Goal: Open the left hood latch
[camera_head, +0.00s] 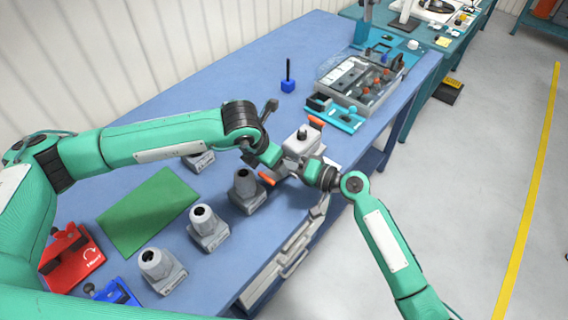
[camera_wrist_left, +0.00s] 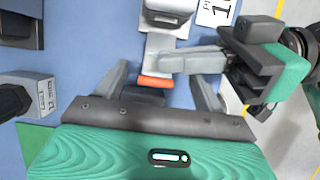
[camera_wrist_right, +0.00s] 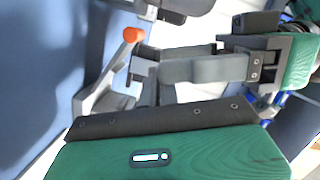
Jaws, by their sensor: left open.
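A grey connector hood (camera_head: 301,142) stands near the table's front edge, with orange-tipped latch levers on its far (camera_head: 315,122) and near (camera_head: 267,178) sides. In the left wrist view the hood (camera_wrist_left: 165,38) is at top centre and one orange lever tip (camera_wrist_left: 155,82) lies between my left fingers. My left gripper (camera_wrist_left: 162,92) is open around that tip, with a gap on both sides. My right gripper (camera_head: 318,172) is at the hood's near right side. An orange tip (camera_wrist_right: 133,35) also shows in the right wrist view. Overlapping grey parts hide whether the right jaws are open.
Several grey hoods (camera_head: 209,228) stand along the front of the blue table (camera_head: 210,110). A green mat (camera_head: 148,212), a red fixture (camera_head: 75,258) and a blue fixture (camera_head: 112,292) lie at left. A clear-lidded case (camera_head: 350,78) and blue block (camera_head: 288,86) are farther back.

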